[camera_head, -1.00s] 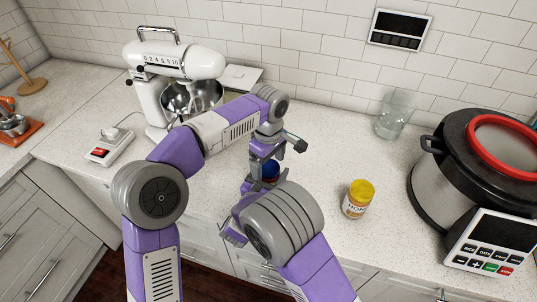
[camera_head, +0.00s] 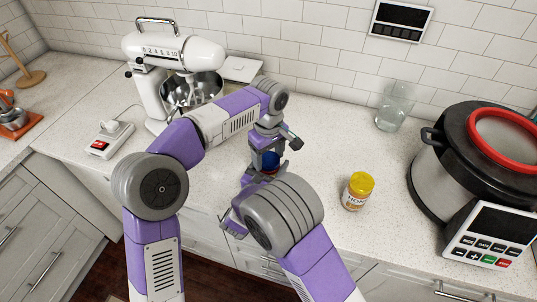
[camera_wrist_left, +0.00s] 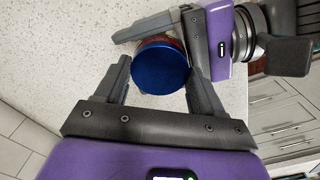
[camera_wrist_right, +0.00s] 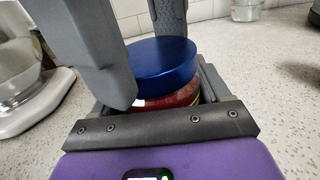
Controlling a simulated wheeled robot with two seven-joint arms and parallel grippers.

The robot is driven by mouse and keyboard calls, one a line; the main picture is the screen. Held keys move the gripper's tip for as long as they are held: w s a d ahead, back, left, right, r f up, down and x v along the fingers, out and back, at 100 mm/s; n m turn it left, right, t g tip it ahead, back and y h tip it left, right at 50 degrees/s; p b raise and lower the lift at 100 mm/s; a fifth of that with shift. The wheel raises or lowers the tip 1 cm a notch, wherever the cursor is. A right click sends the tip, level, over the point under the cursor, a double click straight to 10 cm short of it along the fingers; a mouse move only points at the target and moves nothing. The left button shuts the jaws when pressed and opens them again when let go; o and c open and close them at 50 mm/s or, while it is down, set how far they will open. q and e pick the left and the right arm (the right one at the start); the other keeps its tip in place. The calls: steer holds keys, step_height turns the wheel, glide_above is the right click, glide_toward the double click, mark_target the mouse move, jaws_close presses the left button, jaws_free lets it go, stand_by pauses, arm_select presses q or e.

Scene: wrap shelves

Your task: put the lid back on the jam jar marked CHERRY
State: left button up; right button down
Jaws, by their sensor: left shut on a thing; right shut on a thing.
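A blue lid (camera_head: 270,159) sits over a jar of red jam (camera_wrist_right: 175,98) in front of me. My left gripper (camera_wrist_left: 158,66) is shut on the lid, with a finger on each side. My right gripper (camera_wrist_right: 163,102) is shut around the jar from the side. In the right wrist view the lid (camera_wrist_right: 162,62) is right above the jar's rim and looks nearly level. I cannot tell whether it is seated or just hovering. The jar's label is mostly hidden, so I cannot read its name.
A yellow-lidded honey jar (camera_head: 358,191) stands to the right. Beyond it are a glass (camera_head: 393,108) and a large pot (camera_head: 440,190) with a keypad. A mixer (camera_head: 172,60) and a small white device (camera_head: 108,139) are at the left.

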arm_select(q)
steer(key=m, duration=0.5)
steer(key=shift+m, duration=0.4)
steer(key=m, duration=1.1)
steer(key=shift+f, duration=0.1)
steer(key=m, duration=0.6)
steer(key=shift+m, duration=0.3)
steer(key=o, duration=1.2)
steer(key=shift+c, duration=0.2)
